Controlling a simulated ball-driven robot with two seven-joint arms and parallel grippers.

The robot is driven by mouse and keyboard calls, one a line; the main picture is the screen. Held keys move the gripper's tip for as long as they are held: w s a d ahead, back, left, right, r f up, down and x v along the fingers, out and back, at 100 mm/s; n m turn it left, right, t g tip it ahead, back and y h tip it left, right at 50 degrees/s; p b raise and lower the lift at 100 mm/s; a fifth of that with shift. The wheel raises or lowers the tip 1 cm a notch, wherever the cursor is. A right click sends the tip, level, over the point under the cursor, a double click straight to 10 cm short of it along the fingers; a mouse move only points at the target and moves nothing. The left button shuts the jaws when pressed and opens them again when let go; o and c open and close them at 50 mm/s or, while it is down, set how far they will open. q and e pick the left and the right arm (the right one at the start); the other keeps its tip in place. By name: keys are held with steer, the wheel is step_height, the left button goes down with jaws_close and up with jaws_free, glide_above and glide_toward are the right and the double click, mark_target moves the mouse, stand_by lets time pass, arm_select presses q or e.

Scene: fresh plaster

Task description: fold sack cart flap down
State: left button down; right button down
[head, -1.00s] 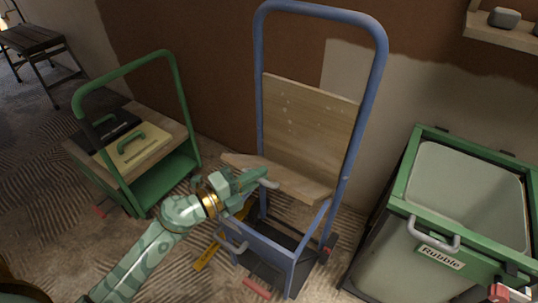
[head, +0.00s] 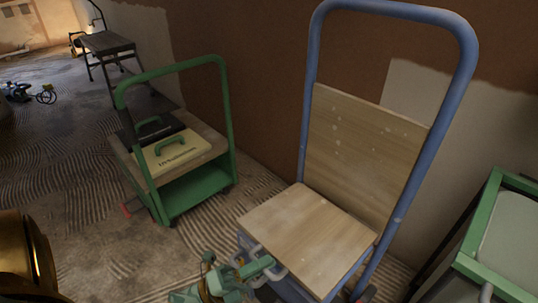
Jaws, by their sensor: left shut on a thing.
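The blue sack cart (head: 311,100) stands upright against the wall with a wooden back board (head: 365,150). Its wooden flap (head: 305,235) sticks out from the foot of that board and lies about level over the blue lower frame, its top face showing. My left gripper (head: 266,268) is at the flap's front left edge, low in the picture, shut on a grey handle (head: 279,273) there. The gripper's jaws partly hide the handle. The flap's underside is hidden. My right gripper is not in view.
A green trolley (head: 228,130) with a yellow case (head: 168,155) and a dark case stands at left. The green-framed rubble bin (head: 510,235) is close on the right. A dark step bench (head: 105,42) stands far left. Ridged floor (head: 60,150) is open at left.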

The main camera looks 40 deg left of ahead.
arm_select(q)
steer(key=shift+m+t+h, duration=0.3)
steer(key=shift+m+h, duration=0.2)
steer(key=shift+h, duration=0.1)
steer(key=shift+s+d+f, duration=0.1)
steer(key=shift+s+f, duration=0.05)
steer(key=shift+f, duration=0.9)
steer(key=shift+s+d+f, duration=0.1)
steer(key=shift+f, duration=0.9)
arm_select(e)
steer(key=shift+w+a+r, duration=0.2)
arm_select(q)
steer(key=c, duration=1.7)
jaws_free()
steer(key=shift+c, duration=0.2)
steer(key=shift+w+a, duration=0.1)
steer(key=v, duration=1.6)
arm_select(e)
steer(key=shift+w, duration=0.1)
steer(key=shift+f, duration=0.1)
